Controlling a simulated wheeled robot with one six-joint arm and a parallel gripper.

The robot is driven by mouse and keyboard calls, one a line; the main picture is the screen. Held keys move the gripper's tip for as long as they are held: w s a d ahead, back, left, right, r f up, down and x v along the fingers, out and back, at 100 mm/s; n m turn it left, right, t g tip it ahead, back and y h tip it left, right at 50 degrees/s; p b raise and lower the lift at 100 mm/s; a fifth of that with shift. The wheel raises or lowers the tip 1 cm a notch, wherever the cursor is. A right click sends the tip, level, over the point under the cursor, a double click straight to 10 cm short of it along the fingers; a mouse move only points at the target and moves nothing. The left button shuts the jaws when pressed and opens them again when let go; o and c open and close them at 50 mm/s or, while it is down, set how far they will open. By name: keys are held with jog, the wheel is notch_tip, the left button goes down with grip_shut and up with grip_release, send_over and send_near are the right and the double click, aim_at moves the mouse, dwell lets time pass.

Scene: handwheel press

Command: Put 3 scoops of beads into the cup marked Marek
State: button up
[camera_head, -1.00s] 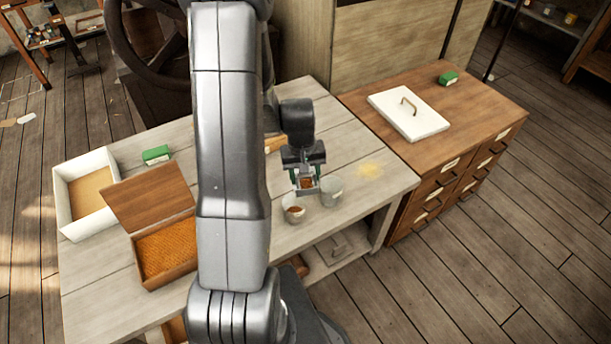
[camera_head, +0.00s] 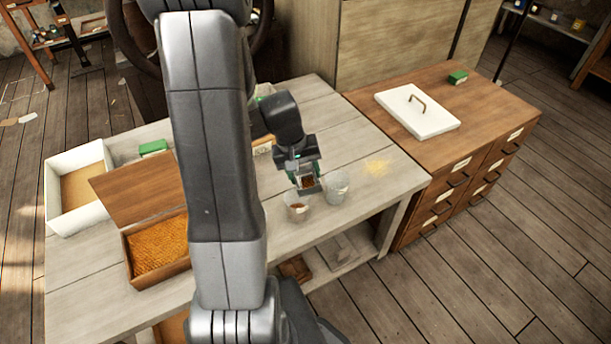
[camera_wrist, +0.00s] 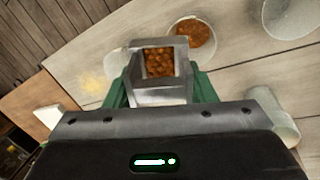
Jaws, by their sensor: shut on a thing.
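My gripper (camera_head: 300,166) is shut on a small metal scoop (camera_wrist: 157,66), which is full of orange-brown beads in the wrist view. The scoop is above the table, close to two cups. One cup (camera_head: 297,208) has orange-brown beads in it; it also shows in the wrist view (camera_wrist: 193,38). The other cup (camera_head: 337,187) stands just to its right in the head view and looks empty. I cannot read a name on either cup. The open wooden bead box (camera_head: 157,250) stands at the left of the table, with a brown lid (camera_head: 135,190) at its back.
A white tray (camera_head: 53,200) and a green box (camera_head: 153,147) stand at the back left. A yellow patch (camera_head: 377,168) marks the table right of the cups. My arm hides the table's middle.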

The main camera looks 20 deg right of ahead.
jog(key=shift+w+a+f+b, duration=0.15)
jog(key=shift+f+b, duration=0.15)
jog(key=shift+b, duration=0.3)
jog(key=shift+a+h+b, duration=0.25)
jog(key=shift+h+b, duration=0.35)
jog(key=shift+b, duration=0.4)
jog(key=shift+a+b, duration=0.15)
jog(key=shift+b, duration=0.55)
jog(key=b, duration=0.1)
jog(key=h+b, duration=0.1)
jog(key=shift+w+a+f+g+h+b, duration=0.1)
jog(key=shift+w+a+g+h+b, duration=0.05)
jog(key=shift+a+g+h+b, duration=0.2)
